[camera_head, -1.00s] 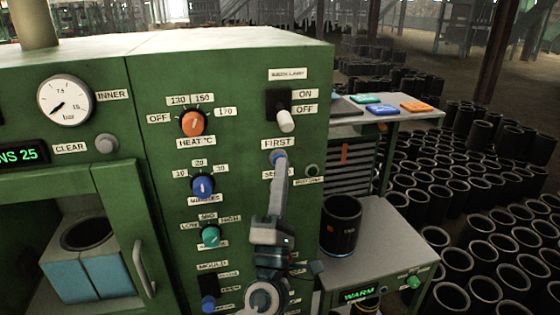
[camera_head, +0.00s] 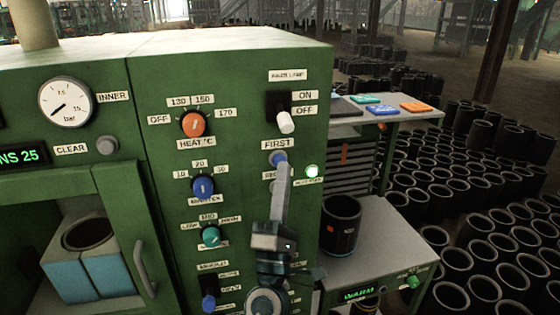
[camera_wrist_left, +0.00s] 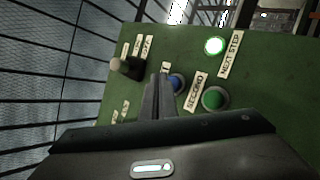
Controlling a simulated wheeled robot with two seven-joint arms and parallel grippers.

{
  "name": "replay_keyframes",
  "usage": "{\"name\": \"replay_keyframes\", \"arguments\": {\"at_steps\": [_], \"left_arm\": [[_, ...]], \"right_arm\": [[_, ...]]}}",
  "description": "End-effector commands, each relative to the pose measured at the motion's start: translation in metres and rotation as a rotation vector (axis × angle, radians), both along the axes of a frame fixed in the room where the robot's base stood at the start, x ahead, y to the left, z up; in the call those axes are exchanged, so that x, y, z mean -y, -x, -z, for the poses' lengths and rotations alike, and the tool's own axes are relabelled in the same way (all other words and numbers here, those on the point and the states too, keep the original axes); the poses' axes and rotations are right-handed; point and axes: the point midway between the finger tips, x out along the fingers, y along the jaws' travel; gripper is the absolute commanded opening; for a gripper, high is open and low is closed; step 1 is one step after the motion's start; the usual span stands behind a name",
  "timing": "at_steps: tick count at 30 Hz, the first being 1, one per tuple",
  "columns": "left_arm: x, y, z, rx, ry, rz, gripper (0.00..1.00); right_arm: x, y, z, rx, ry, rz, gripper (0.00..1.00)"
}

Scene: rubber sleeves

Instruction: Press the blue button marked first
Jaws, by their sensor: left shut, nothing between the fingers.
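The blue button (camera_head: 277,158) sits on the green machine front, just under the label FIRST (camera_head: 277,143). It also shows in the left wrist view (camera_wrist_left: 177,83), beside the fingertips. My left gripper (camera_head: 284,168) is shut and empty, pointing up at the panel. Its tip overlaps the lower edge of the blue button in the head view; whether it touches the button I cannot tell. A green button (camera_wrist_left: 215,98) marked SECOND is near it in the wrist view, hidden behind the fingers in the head view. A round lamp (camera_head: 312,171) right of the blue button glows bright.
Above the button is a white-tipped lever switch (camera_head: 285,122). Left of the gripper are an orange heat knob (camera_head: 193,123), a blue knob (camera_head: 203,187) and a teal knob (camera_head: 210,236). A black sleeve (camera_head: 341,225) stands on a grey side table (camera_head: 390,240) at right.

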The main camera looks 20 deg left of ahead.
Motion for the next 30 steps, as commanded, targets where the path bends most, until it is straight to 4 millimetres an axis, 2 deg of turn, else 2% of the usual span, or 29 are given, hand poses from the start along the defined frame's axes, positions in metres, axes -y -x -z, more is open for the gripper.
{"name": "replay_keyframes", "arguments": {"at_steps": [13, 30], "left_arm": [[0.003, 0.004, 0.0, -0.001, 0.0, 0.0, 0.0], [0.027, 0.039, 0.0, -0.001, 0.001, 0.001, 0.0]], "right_arm": [[0.0, 0.0, -0.001, 0.0, 0.0, 0.0, 0.31], [0.0, 0.0, -0.008, 0.0, 0.0, 0.0, 0.31]]}}
